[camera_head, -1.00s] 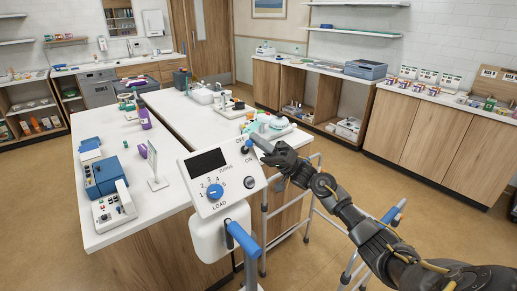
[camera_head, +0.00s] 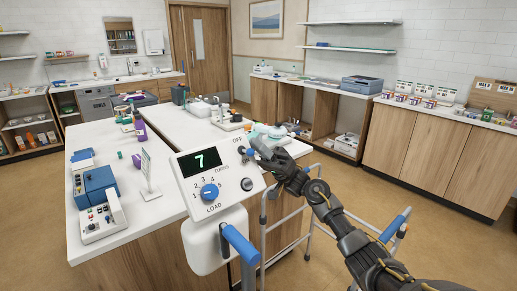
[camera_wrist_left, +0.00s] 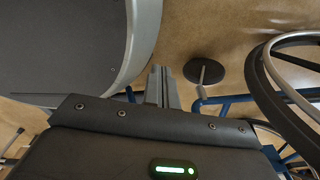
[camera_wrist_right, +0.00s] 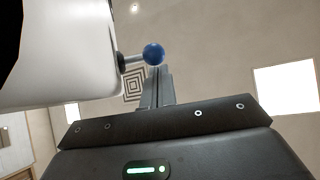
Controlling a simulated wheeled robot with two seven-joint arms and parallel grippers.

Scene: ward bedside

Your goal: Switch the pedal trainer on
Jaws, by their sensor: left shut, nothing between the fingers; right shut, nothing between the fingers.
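The pedal trainer's white console (camera_head: 228,199) stands at the front middle of the head view. The blue-tipped switch lever (camera_head: 249,153) sits at the console's right, below the OFF label, covering the ON label's spot. My right gripper (camera_head: 262,148) is shut and empty, close beside the lever. In the right wrist view the lever's blue ball (camera_wrist_right: 154,53) is just beyond the fingertips (camera_wrist_right: 159,75); contact is unclear. My left gripper (camera_wrist_left: 160,80) is shut and empty above the floor.
A blue handle (camera_head: 240,244) stands in front of the console. A walking frame (camera_head: 330,222) is behind my right arm. The white counter (camera_head: 125,211) at left holds a blue device (camera_head: 95,187) and a sign stand (camera_head: 149,172). Open floor lies to the right.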

